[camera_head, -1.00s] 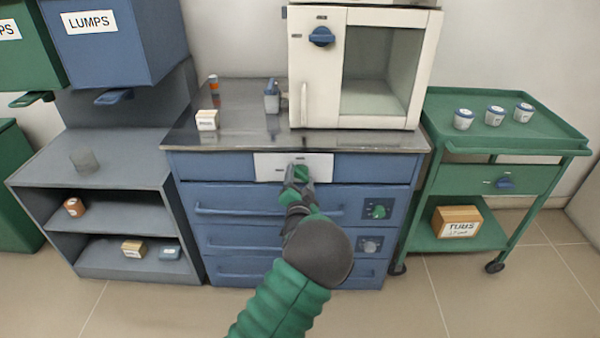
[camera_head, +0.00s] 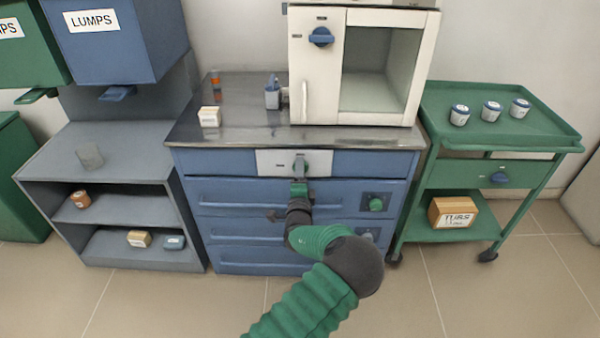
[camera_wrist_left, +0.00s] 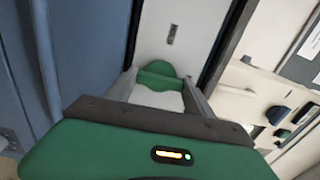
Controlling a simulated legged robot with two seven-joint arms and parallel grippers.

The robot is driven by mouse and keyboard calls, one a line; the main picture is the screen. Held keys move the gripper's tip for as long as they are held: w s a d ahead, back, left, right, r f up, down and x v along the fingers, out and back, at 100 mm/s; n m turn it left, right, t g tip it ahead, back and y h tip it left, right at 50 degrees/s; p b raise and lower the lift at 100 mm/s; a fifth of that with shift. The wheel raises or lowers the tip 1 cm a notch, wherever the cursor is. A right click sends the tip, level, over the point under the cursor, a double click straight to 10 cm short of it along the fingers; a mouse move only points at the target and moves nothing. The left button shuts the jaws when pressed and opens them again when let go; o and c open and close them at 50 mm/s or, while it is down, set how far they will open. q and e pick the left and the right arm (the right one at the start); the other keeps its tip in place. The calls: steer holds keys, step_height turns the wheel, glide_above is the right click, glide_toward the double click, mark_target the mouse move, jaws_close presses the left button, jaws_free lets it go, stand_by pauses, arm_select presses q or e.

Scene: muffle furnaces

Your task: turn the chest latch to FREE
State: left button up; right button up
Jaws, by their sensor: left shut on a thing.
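The chest latch is a green knob on a white plate (camera_head: 265,162) at the top of the blue chest (camera_head: 225,165). In the left wrist view the green latch knob (camera_wrist_left: 157,75) sits between my two fingers, with a small dark label mark on the plate beyond it. My left gripper (camera_head: 299,167) reaches the plate from below and is shut on the knob; it also shows in the left wrist view (camera_wrist_left: 160,95). In the head view the gripper hides most of the knob, so its exact angle is unclear there. My right gripper is not in view.
A white furnace (camera_head: 316,85) with a blue knob stands on the metal chest top, beside a small box (camera_head: 209,117). A green cart (camera_head: 470,200) stands at right, a grey shelf (camera_head: 110,178) at left. The floor in front is clear.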

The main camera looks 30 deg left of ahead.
arm_select(q)
steer(key=shift+d+f+m, duration=0.25)
steer(key=shift+f+m, duration=0.1)
steer(key=shift+m, duration=0.05)
steer(key=o, duration=1.2)
steer(key=shift+o, duration=0.9)
steer(key=shift+w, duration=0.1)
steer(key=shift+r, duration=0.2)
steer(key=shift+a, duration=0.1)
